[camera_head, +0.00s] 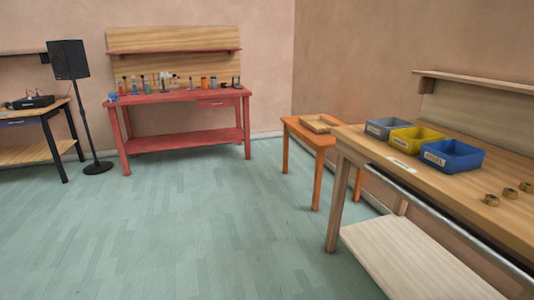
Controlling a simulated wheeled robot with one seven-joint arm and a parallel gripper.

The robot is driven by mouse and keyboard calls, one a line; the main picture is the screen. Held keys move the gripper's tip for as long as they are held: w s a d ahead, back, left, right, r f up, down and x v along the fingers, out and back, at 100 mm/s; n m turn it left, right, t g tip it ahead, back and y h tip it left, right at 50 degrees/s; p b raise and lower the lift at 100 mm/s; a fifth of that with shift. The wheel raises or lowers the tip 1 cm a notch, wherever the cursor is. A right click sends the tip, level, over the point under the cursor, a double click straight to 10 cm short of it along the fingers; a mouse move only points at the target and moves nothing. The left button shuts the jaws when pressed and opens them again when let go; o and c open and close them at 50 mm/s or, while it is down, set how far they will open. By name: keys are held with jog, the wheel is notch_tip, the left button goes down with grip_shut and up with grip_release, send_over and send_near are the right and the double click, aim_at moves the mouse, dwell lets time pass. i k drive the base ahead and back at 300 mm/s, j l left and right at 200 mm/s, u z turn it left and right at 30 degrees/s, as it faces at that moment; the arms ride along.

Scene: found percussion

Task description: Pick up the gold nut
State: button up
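Three small gold-brown nuts lie in a slanting row on the wooden workbench at the right. The nearest nut (491,200) is leftmost, a middle nut (510,193) sits behind it, and a third nut (526,187) is close to the right picture edge. They look alike in colour, and I cannot tell whether one is more golden. They stand apart from each other, to the right of the blue bin (452,156). My gripper is not in view.
A yellow bin (416,141) and a grey bin (385,128) stand beside the blue one on the workbench (378,152). An orange table (318,139) with a wooden tray (319,124) adjoins it. A red bench (180,97) and a speaker stand (89,125) are farther back. The green floor is clear.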

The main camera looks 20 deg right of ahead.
aim_at(492, 200)
jog(key=i+z, duration=0.25)
jog(key=i, duration=0.15)
jog(key=i+j+z, duration=0.55)
jog(key=i, duration=0.2)
jog(key=l, duration=0.1)
